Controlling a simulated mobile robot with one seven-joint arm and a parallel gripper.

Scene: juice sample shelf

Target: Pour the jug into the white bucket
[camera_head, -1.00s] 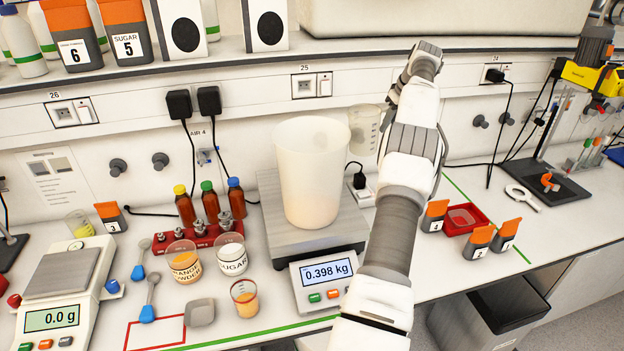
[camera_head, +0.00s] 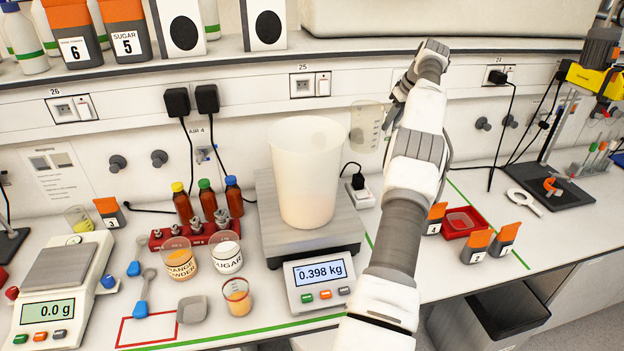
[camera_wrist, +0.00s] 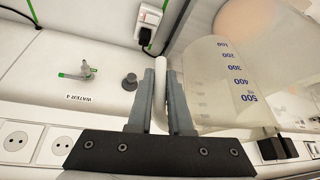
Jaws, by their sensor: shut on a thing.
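The tall white bucket (camera_head: 305,175) stands upright on the scale's grey plate, with a pale orange tint low inside. The clear measuring jug (camera_head: 366,128) is in the air to the right of the bucket's rim, apart from it in the head view. In the wrist view the jug (camera_wrist: 225,85) shows blue marks up to 500. I see no clear sign of liquid in it. My gripper (camera_wrist: 161,90) is shut on the jug's handle, which stands between the two fingers. In the head view my gripper is mostly hidden behind my wrist.
The scale (camera_head: 318,285) under the bucket reads 0.398 kg. Beakers labelled orange powder (camera_head: 179,262) and sugar (camera_head: 227,255), and brown bottles (camera_head: 208,200), stand to the left. A red tray (camera_head: 470,222) and orange-topped containers (camera_head: 490,241) are right of my arm.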

